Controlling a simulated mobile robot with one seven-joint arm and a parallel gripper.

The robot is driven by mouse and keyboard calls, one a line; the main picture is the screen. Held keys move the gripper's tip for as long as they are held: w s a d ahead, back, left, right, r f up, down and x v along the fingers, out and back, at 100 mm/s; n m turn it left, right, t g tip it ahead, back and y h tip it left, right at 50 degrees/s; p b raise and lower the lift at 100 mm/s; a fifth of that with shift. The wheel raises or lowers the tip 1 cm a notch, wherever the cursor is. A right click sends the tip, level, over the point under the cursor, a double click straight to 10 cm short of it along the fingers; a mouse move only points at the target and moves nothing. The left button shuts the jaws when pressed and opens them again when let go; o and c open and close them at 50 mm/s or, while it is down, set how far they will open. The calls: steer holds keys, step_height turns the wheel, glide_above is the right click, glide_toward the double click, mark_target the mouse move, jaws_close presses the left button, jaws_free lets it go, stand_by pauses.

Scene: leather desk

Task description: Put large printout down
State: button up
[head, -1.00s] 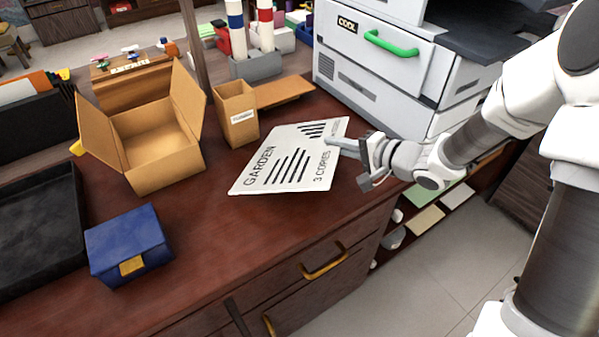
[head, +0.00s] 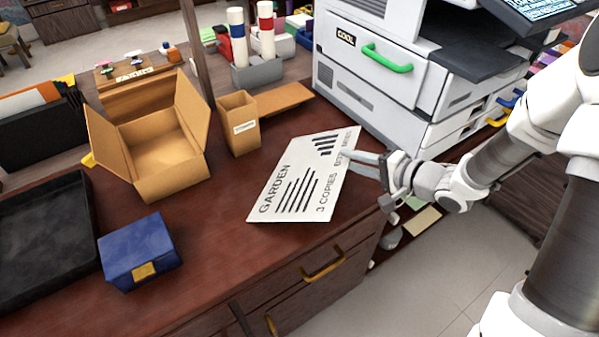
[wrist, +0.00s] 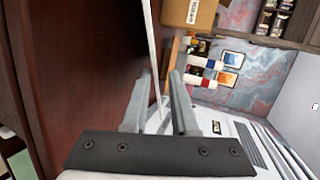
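The large printout (head: 300,185) is a white sheet with black bars and the words "GARDEN" and "3 COPIES". It is at the right part of the desk, in front of the printer; whether all of it rests flat on the wood I cannot tell. My gripper (head: 362,163) is at its right edge, pointing left. In the wrist view the printout (wrist: 153,40) is edge-on, a thin pale strip between the two fingers of my gripper (wrist: 160,78). A gap shows between the fingers, so they look open around the sheet, not pressed on it.
The brown desk (head: 215,235) has bare wood left of the sheet. An open cardboard box (head: 165,170), a small carton (head: 238,125), a blue box (head: 140,252) and a black tray (head: 40,240) stand left. The printer (head: 380,75) stands behind, drawers (head: 325,275) in front.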

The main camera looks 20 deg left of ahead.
steer(key=shift+p+v, duration=0.6)
steer(key=shift+v, duration=0.6)
step_height(320, 180, up, 7)
steer(key=s+d+p, duration=0.1)
steer(key=d+p, duration=0.1)
steer(key=p, duration=0.7)
steer(key=shift+s+d, duration=0.2)
